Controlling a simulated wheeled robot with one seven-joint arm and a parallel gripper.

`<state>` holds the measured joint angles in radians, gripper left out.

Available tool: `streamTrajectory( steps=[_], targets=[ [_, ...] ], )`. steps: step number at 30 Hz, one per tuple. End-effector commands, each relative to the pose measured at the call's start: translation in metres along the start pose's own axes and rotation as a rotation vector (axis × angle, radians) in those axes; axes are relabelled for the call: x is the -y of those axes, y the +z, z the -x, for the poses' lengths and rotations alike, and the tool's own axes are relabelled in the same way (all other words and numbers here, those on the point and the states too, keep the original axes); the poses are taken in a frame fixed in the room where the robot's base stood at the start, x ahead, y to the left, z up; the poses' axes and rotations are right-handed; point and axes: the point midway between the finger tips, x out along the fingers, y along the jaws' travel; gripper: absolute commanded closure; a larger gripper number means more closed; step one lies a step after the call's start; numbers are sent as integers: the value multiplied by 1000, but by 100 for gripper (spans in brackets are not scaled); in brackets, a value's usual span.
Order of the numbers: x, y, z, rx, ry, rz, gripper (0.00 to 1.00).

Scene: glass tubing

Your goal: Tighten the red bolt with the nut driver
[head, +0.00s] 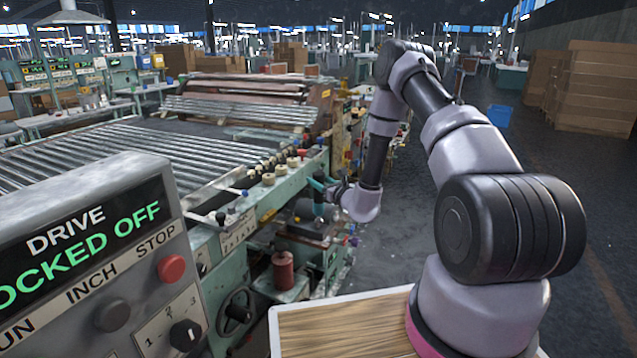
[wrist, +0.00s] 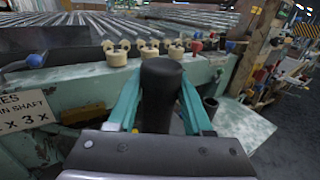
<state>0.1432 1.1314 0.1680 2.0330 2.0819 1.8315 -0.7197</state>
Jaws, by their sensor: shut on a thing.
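My gripper (wrist: 160,92) has its two teal fingers on either side of a black, round-topped handle, which I take to be the nut driver (wrist: 161,78). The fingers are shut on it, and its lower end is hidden. In the head view my gripper (head: 319,191) is small, at the right end of the green machine's front. A small red piece (wrist: 197,46) shows on the machine rail beyond the handle, to its right. It may be the red bolt, but it is too small to tell. The handle stands apart from it in the picture.
Several cream knobs (wrist: 117,55) line the machine rail. The control panel (head: 95,260) fills the head view's left foreground. Open floor lies right of the machine.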

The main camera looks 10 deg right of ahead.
Motion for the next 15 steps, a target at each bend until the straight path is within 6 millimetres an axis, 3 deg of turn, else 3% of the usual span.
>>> streamTrajectory(
  steps=[15],
  targets=[
    [0, 42, -1, 7, 0, 2, 100]
  ],
)
